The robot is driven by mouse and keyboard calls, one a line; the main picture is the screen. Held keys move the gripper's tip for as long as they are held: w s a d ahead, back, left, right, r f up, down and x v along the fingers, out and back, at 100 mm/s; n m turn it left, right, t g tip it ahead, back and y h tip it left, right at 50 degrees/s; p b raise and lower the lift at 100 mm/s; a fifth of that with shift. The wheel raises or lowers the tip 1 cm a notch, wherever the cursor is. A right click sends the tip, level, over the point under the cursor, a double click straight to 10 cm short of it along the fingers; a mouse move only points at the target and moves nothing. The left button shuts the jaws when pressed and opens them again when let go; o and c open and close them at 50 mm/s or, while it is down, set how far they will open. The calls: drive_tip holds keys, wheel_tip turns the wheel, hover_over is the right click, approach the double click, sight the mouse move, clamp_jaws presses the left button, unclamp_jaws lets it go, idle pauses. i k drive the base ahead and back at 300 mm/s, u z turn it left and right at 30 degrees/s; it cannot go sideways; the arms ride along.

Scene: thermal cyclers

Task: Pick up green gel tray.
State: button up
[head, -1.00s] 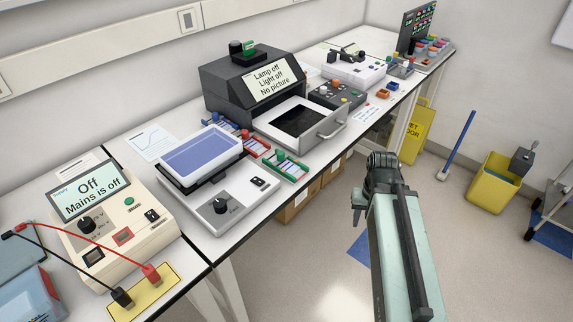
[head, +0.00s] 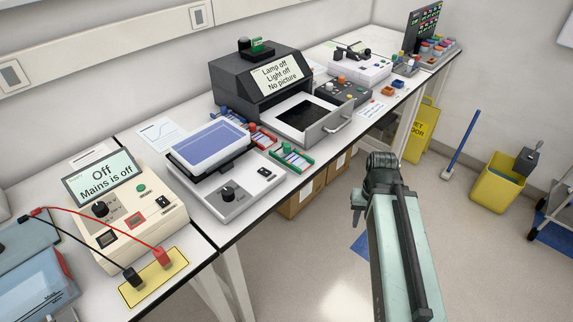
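The green gel tray (head: 292,157) lies at the front edge of the bench, right of the white rocker with a blue-filled dish. It has green ends and a pale, striped middle. A red tray (head: 262,137) and a blue tray (head: 229,117) lie in a row behind it, partly hidden by the dish. My gripper (head: 360,213) is at the far end of my arm, over the floor, right of the bench and apart from the green tray. It is small and dark here, and I cannot tell whether its fingers are open.
The rocker (head: 232,201) stands left of the green tray. A dark imager (head: 258,84) with an open drawer (head: 320,127) stands behind and right of it. A power supply (head: 125,207) with leads is at left.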

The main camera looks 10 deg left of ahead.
sight(286, 155)
drive_tip(key=u, duration=0.4)
drive_tip(key=k, duration=1.25)
drive_tip(key=u, duration=0.8)
drive_tip(key=i, duration=0.8)
drive_tip(key=u, duration=0.1)
